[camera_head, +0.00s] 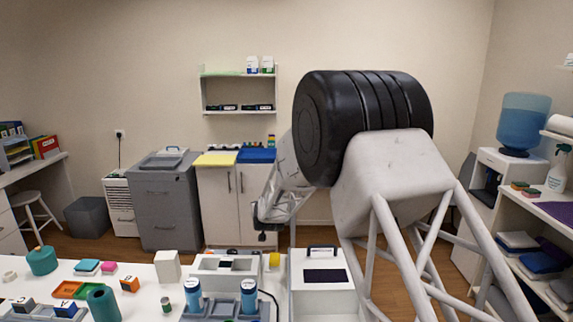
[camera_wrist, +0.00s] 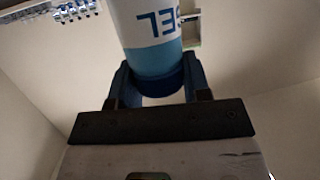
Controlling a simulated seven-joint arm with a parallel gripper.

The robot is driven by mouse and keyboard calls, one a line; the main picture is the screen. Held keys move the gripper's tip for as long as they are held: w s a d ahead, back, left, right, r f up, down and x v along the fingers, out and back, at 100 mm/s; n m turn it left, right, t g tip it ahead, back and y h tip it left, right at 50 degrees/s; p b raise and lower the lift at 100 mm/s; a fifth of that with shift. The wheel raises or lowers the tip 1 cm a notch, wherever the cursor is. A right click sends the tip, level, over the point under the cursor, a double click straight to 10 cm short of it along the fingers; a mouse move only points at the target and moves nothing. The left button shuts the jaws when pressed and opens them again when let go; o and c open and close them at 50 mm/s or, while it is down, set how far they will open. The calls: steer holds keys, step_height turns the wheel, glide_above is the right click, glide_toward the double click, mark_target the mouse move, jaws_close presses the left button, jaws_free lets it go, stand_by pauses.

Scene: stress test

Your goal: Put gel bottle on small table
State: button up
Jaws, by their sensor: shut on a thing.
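A gel bottle (camera_wrist: 152,35), white above a light blue band with blue letters, fills the top middle of the wrist view. My gripper (camera_wrist: 160,85) is shut on its dark blue end, one finger on each side. The bottle's other end is cut off by the frame. In the head view my gripper (camera_head: 265,218) hangs beyond the white front table, partly hidden behind my arm. The held bottle cannot be made out there. Two similar blue and white bottles, a left one (camera_head: 193,296) and a right one (camera_head: 248,297), stand in a grey rack. I cannot tell which surface is the small table.
The white front table (camera_head: 140,290) is crowded with boxes, trays and a teal cylinder (camera_head: 103,303). Cabinets (camera_head: 230,205) and a grey unit (camera_head: 165,205) line the back wall. A water cooler (camera_head: 522,125) and loaded shelves stand at right. A white stool (camera_head: 32,197) is far left.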

steer(key=w+d+f+h, duration=0.1)
steer(key=w+d+f, duration=0.2)
steer(key=d, duration=0.6)
steer(key=w+d+f+m+h, duration=0.1)
steer(key=w+d+f, duration=0.2)
steer(key=d, duration=0.6)
steer(key=w+d+f+m+h, duration=0.1)
steer(key=w+d+f, duration=0.2)
steer(key=d, duration=0.6)
step_height(320, 180, down, 3)
steer(key=shift+w+r, duration=0.1)
steer(key=shift+w, duration=0.1)
